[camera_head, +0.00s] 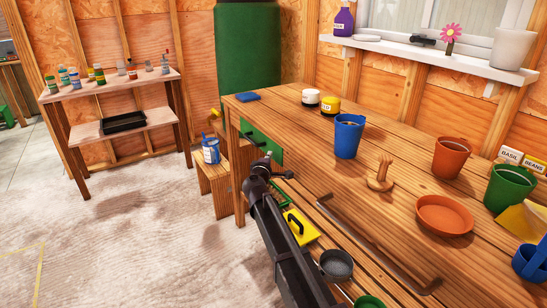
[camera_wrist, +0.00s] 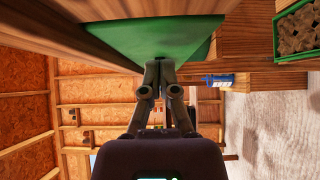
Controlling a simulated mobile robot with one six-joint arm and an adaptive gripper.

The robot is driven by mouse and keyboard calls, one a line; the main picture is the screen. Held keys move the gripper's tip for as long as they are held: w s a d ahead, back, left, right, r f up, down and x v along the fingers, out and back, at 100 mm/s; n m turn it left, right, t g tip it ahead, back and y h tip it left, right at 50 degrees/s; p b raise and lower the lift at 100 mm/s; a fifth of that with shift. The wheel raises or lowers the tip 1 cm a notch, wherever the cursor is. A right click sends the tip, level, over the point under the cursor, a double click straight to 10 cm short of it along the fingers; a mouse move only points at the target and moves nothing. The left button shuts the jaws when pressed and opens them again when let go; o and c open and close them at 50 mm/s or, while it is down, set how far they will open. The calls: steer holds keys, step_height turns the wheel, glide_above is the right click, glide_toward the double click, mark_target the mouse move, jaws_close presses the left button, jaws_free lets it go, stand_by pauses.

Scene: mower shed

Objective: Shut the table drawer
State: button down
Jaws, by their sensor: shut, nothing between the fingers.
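The wooden table (camera_head: 290,123) runs from the middle to the right of the head view. Under its near left edge is a green panel (camera_head: 264,143), which looks like the drawer front. In the wrist view this green panel (camera_wrist: 165,35) is large, just beyond my fingertips. My gripper (camera_head: 287,175) is at the table's near side, below the top, beside the panel. In the wrist view my gripper (camera_wrist: 163,65) is shut and empty, its tips at or close to the panel. I cannot tell whether they touch, or how far out the drawer stands.
A wooden stool (camera_head: 213,183) with a blue paint can (camera_head: 210,150) stands left of the table. A yellow item (camera_head: 300,227) and a dark pan (camera_head: 336,264) lie below the table's near edge. Pots and a blue cup (camera_head: 347,138) stand on top. The floor at left is clear.

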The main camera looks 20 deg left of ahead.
steer(key=a+v, duration=0.2)
steer(key=v, duration=0.9)
steer(key=shift+s+d, duration=0.3)
steer(key=shift+s, duration=0.25)
steer(key=shift+r, duration=0.15)
